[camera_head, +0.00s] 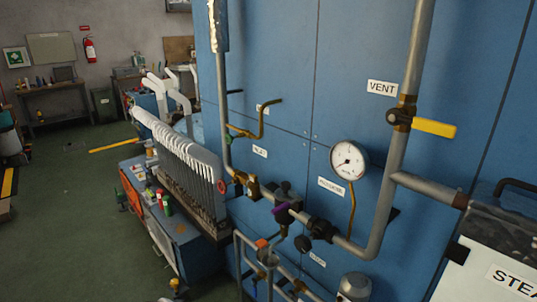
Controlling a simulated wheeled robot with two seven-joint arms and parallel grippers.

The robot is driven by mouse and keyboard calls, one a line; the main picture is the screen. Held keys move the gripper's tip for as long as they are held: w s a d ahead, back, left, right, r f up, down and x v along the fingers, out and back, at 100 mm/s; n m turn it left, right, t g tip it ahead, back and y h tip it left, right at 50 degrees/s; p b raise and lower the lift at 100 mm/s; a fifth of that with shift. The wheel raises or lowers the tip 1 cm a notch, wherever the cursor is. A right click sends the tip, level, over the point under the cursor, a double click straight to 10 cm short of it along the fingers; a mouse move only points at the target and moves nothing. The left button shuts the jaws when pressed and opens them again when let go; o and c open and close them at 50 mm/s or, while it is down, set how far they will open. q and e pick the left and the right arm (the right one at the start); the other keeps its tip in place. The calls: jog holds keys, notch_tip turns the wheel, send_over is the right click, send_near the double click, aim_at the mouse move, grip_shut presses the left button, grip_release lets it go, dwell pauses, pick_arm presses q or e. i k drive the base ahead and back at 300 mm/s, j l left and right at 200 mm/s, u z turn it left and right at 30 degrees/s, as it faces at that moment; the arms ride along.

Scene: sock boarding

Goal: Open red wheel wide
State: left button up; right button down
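A small red wheel (222,187) sits on the left end of the brass valve (248,186) on the grey pipe, low on the blue panel. It is seen nearly edge-on and is small, so I cannot tell how far it is turned. A purple handle (281,208) is on the same pipe run to its right. An orange-red handle (262,244) is on lower pipework. Neither of my grippers shows in the head view.
A pressure gauge (348,160) and a yellow lever (434,128) under the VENT label (382,88) stand out from the blue panel (350,60). A rack of grey boards (185,155) stands left of the valve. Green floor (70,220) is open at left.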

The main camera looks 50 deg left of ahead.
aim_at(220, 183)
jog(key=u, duration=2.1)
jog(key=z, duration=0.65)
jog(key=i+j+z, duration=0.15)
jog(key=j+z, duration=0.15)
jog(key=i+j+z, duration=0.1)
jog(key=j+z, duration=0.2)
jog(key=j, duration=0.2)
jog(key=j+z, duration=0.35)
jog(key=i+j, duration=0.05)
jog(key=j, duration=0.05)
